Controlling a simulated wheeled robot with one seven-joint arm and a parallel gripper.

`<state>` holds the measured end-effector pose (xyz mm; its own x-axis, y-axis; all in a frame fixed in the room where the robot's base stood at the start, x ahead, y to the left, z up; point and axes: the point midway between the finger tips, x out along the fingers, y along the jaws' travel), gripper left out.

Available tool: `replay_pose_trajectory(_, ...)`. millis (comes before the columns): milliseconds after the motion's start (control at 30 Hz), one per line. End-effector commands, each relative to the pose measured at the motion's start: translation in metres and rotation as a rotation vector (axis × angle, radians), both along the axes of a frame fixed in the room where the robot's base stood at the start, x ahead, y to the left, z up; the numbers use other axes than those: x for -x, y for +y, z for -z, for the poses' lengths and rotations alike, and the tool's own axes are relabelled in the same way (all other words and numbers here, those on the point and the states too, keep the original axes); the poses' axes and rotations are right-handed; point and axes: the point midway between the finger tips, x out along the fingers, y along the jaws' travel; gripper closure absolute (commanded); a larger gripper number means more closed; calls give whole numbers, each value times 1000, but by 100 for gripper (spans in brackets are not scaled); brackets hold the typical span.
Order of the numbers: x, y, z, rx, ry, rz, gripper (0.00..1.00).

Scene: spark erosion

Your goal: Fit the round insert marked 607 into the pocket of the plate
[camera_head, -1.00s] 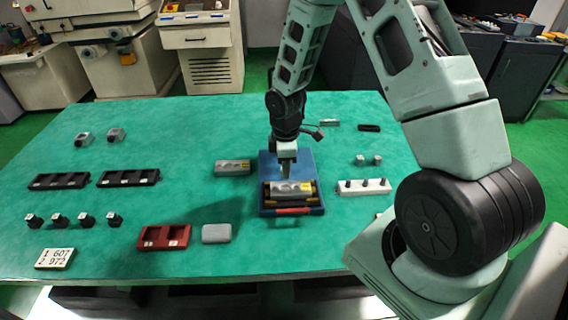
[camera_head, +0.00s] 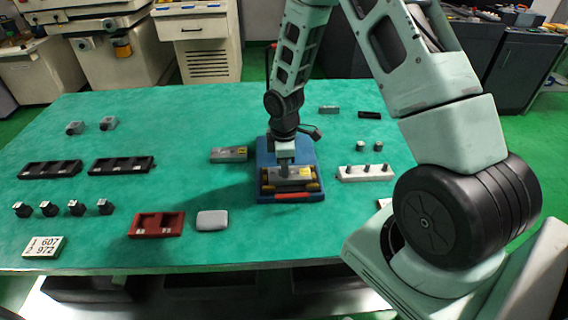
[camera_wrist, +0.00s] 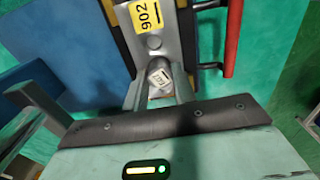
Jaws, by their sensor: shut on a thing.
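My gripper (camera_head: 286,163) points down over a grey plate (camera_head: 290,175) lying in a blue tray (camera_head: 263,150). The plate and its yellow label, 902, also show in the wrist view (camera_wrist: 170,42). There my gripper (camera_wrist: 162,90) is shut on a small round grey insert (camera_wrist: 160,74) with a pale marking on its face, too small to read surely. The insert is at the plate, just beside the label. The pocket is hidden, and I cannot tell whether the insert is above it or partly in it.
A second labelled grey block (camera_head: 228,154) lies left of the tray. A red two-pocket holder (camera_head: 157,223), a grey pad (camera_head: 212,219), black racks (camera_head: 121,165) and a white rack with pegs (camera_head: 365,173) stand around. A card (camera_head: 44,246) reads 1 607, 2 972.

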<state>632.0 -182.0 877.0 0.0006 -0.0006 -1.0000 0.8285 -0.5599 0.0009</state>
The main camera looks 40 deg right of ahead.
Motion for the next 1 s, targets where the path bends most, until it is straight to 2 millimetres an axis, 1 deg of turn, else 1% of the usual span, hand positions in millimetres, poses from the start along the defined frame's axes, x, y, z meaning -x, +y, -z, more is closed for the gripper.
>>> replay_pose_trajectory(633, 0, 0, 4, 0, 0, 0, 100)
replay_pose_trajectory(667, 0, 0, 4, 0, 0, 0, 68)
replay_pose_trajectory(700, 0, 0, 3, 0, 0, 0, 57)
replay_pose_trajectory(733, 0, 0, 3, 0, 0, 0, 49)
replay_pose_trajectory(1000, 0, 0, 3, -1, 1, 0, 48)
